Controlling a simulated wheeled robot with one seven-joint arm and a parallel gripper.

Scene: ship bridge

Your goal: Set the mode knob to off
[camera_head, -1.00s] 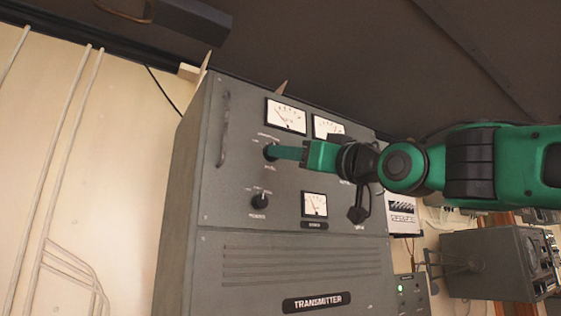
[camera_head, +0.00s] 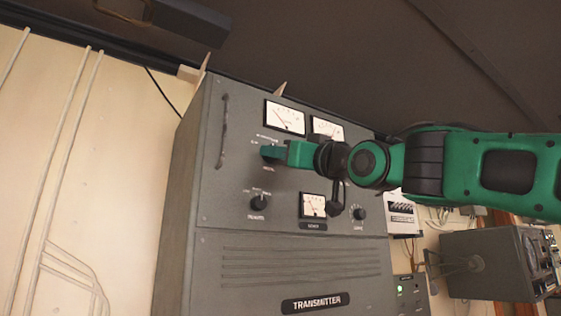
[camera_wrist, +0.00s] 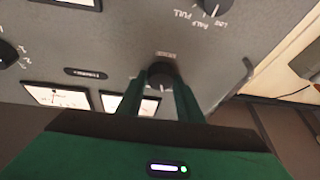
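The grey transmitter panel (camera_head: 215,190) carries several black knobs. My gripper (camera_head: 268,153) is at the upper-left knob and hides it in the head view. In the wrist view my two green fingers (camera_wrist: 160,88) stand on either side of this black knob (camera_wrist: 160,72), with a gap between them. Whether they press on it I cannot tell. Its labels are too small to read surely, so I cannot confirm it is the mode knob. Its pointer direction is unclear. Another knob (camera_head: 259,203) sits below it, with marks around it.
Meters (camera_head: 285,117) lie above and beside the knobs. A vertical handle (camera_head: 223,130) is at the panel's left edge. A third knob (camera_head: 359,213) is at the lower right. A grey box (camera_head: 485,265) stands at the far right.

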